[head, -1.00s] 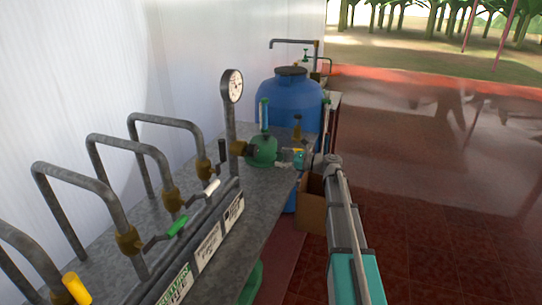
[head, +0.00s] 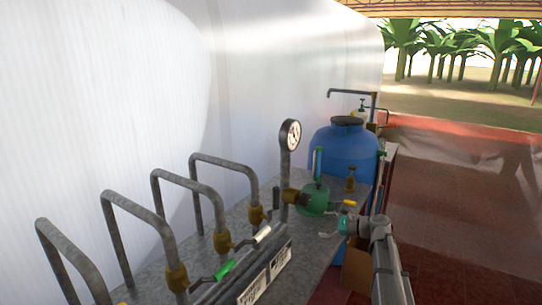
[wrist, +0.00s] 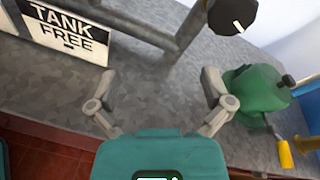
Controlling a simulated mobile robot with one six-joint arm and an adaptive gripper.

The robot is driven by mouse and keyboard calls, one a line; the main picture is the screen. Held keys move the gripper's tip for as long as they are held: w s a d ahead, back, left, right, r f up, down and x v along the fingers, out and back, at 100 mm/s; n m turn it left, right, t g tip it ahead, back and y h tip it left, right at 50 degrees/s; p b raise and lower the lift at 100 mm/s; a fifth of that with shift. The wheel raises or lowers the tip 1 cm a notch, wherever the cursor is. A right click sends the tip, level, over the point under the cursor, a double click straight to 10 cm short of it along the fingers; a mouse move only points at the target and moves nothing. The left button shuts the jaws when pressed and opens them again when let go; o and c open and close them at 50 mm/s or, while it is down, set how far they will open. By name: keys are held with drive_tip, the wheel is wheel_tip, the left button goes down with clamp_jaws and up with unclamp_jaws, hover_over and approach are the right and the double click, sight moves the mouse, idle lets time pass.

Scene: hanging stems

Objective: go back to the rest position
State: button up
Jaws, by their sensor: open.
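My gripper (wrist: 157,88) is open in the wrist view, with its two grey fingers spread wide over the bare grey bench top (wrist: 140,85). Nothing is between the fingers. In the head view my gripper (head: 340,222) is small, at the end of my arm at the lower right, near the bench's right edge and in front of the green pump (head: 318,202). The pump also shows in the wrist view (wrist: 258,90), right of the right finger; I cannot tell whether they touch.
Bent grey pipes with brass valves (head: 223,241) line the bench at left, by a white wall (head: 110,90). A pressure gauge (head: 290,135) stands near the pump. A blue tank (head: 345,148) is behind. A cardboard box (head: 355,268) is below my arm. Red floor (head: 460,200) is open at right.

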drive_tip(key=s+a+f+n+g+h, duration=0.1)
drive_tip(key=s+a+f+n+h, duration=0.1)
drive_tip(key=s+n, duration=0.1)
drive_tip(key=s+a+f+n+g+h+p, duration=0.1)
drive_tip(key=s+a+f+n+g, duration=0.1)
drive_tip(key=s, duration=0.3)
drive_tip(key=s+a+f+n+g+h+p, duration=0.1)
drive_tip(key=s+a+f+n+h, duration=0.1)
drive_tip(key=s+f+n, duration=0.1)
drive_tip(key=shift+s+a+f+n+g+h, duration=0.1)
drive_tip(key=shift+s+a+n+g+h, duration=0.1)
drive_tip(key=shift+s+n, duration=0.25)
drive_tip(key=shift+s+a+f+n+g+h, duration=0.1)
drive_tip(key=shift+s+n+g, duration=0.15)
drive_tip(key=shift+s, duration=0.4)
drive_tip(key=s+d+f+n+g+h+p, duration=0.2)
drive_tip(key=s+n+h, duration=0.5)
drive_tip(key=s, duration=0.6)
drive_tip(key=shift+s+d+f+n+h, duration=0.3)
drive_tip(key=shift+d+n+h, duration=0.15)
drive_tip(key=shift+n, duration=0.75)
drive_tip(key=shift+g, duration=0.25)
